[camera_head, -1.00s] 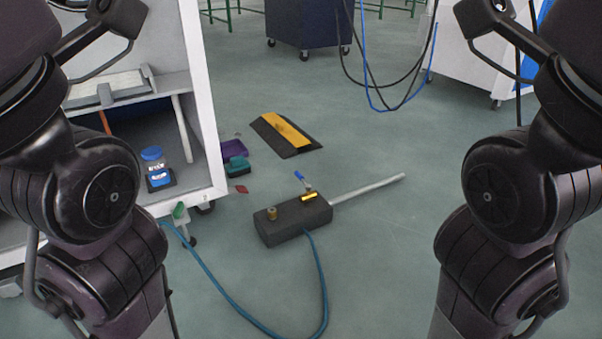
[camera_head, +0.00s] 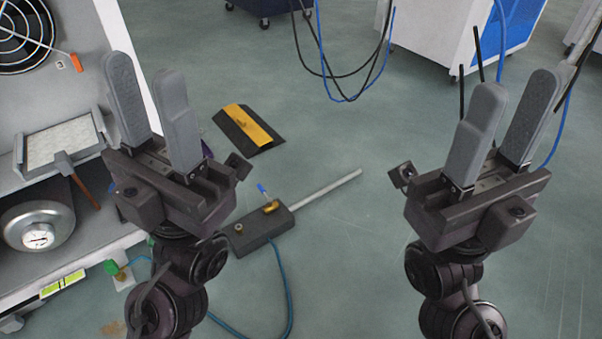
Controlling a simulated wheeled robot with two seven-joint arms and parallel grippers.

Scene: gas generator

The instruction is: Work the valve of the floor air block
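The floor air block (camera_head: 252,234) is a dark box lying on the floor at the centre-left of the head view. On top it has a brass valve (camera_head: 271,207) with a blue handle (camera_head: 262,190), and a brass fitting (camera_head: 239,228). A pale rod (camera_head: 330,187) runs from its right end, and a blue hose (camera_head: 287,285) leaves its near side. My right gripper (camera_head: 508,106) is raised, open and empty, well to the right.
A white shelf unit at left holds a hammer (camera_head: 74,178), a round gauge vessel (camera_head: 38,227) and a fan (camera_head: 24,36). A yellow-black ramp (camera_head: 248,128) lies behind the block. Cables (camera_head: 326,70) hang at the back before a white cabinet (camera_head: 440,30).

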